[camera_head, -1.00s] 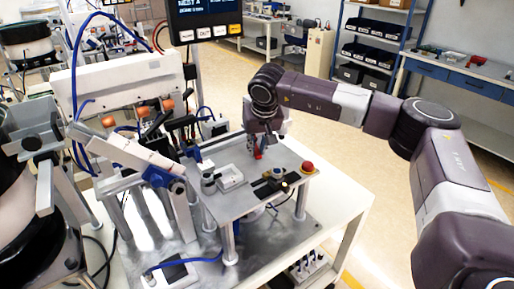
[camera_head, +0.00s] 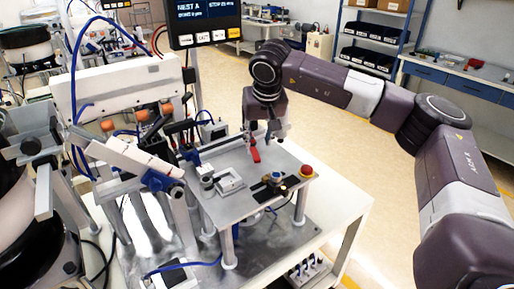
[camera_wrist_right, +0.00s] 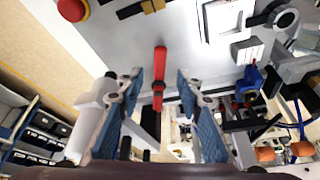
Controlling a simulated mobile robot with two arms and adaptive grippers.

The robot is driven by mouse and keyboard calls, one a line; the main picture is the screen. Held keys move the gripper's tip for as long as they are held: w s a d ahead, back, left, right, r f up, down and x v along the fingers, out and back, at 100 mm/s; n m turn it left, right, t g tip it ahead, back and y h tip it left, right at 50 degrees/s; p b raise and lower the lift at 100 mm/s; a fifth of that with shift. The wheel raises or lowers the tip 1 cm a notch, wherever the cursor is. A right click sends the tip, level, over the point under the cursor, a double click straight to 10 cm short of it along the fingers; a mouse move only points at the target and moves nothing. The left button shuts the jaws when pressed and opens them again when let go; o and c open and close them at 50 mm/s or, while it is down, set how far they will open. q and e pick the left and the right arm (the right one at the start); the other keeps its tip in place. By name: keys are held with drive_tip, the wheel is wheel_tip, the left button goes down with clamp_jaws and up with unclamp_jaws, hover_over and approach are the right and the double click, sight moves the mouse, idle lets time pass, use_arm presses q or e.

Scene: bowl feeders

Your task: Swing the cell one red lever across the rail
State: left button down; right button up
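The red lever (camera_head: 255,153) stands on the grey plate (camera_head: 238,205) of the cell, near its back edge. In the right wrist view the lever (camera_wrist_right: 159,72) lies lengthwise in the gap between my fingers, with space on both sides. My right gripper (camera_head: 264,137) is above the back of the plate, close to the lever. In the right wrist view its two blue-padded fingers (camera_wrist_right: 160,88) are spread apart and hold nothing. I cannot tell the exact height of the fingertips over the lever. The rail is not clearly made out. My left gripper is not in view.
A red push button (camera_head: 306,170) is at the plate's right corner. A light square fixture (camera_head: 230,183) and a small dark clamp (camera_head: 268,187) sit on the plate. A feeder chute (camera_head: 128,157) with hoses crowds the left. A display (camera_head: 205,15) stands behind.

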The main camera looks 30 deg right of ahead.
drive_tip(key=v, duration=0.5)
drive_tip(key=shift+r, duration=0.1)
drive_tip(key=shift+c, duration=0.2)
